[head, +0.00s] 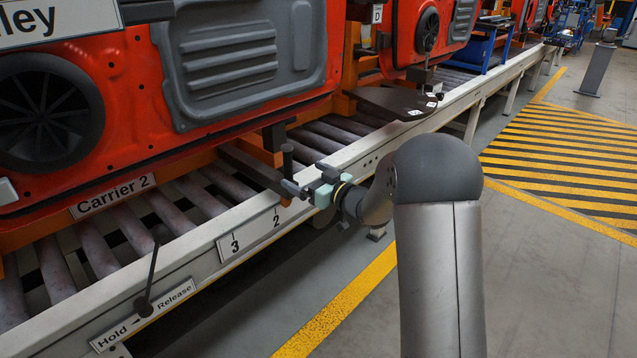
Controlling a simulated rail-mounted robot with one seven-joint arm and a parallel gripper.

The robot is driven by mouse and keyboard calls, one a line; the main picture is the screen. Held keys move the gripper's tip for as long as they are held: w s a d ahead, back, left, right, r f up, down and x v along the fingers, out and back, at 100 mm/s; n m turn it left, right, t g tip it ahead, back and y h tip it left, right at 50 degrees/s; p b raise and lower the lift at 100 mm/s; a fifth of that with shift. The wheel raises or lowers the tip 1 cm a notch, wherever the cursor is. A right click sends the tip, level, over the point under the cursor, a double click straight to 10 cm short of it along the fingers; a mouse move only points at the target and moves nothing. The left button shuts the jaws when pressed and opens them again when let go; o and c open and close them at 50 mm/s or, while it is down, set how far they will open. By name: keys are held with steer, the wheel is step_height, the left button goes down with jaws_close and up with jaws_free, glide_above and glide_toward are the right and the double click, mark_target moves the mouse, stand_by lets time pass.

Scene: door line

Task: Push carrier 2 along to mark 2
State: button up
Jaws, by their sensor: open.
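Carrier 2 (112,196) stands on the roller line at the left, named by a white label and bearing a red door panel (130,100). A dark bar (250,166) reaches from it to the front rail. A black upright post (287,158) and a small orange tip (285,201) are at the bar's rail end. The tip is just above and slightly right of the tick of mark 2 (276,221). Mark 3 (235,244) is further left. My gripper (292,186) is open at the post, fingers pointing left. I cannot tell whether it touches the post.
A Hold/Release lever (150,280) stands on the rail at lower left. Another carrier with a red panel (400,30) and a dark round plate (398,103) are further along the line. The floor right of the rail (570,270) is clear, with yellow-striped marking.

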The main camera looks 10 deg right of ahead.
mark_target(290, 169)
steer(key=shift+x, duration=3.5)
steer(key=c, duration=2.1)
steer(key=shift+o, duration=0.2)
steer(key=shift+s+a, duration=0.1)
steer(key=shift+s, duration=0.05)
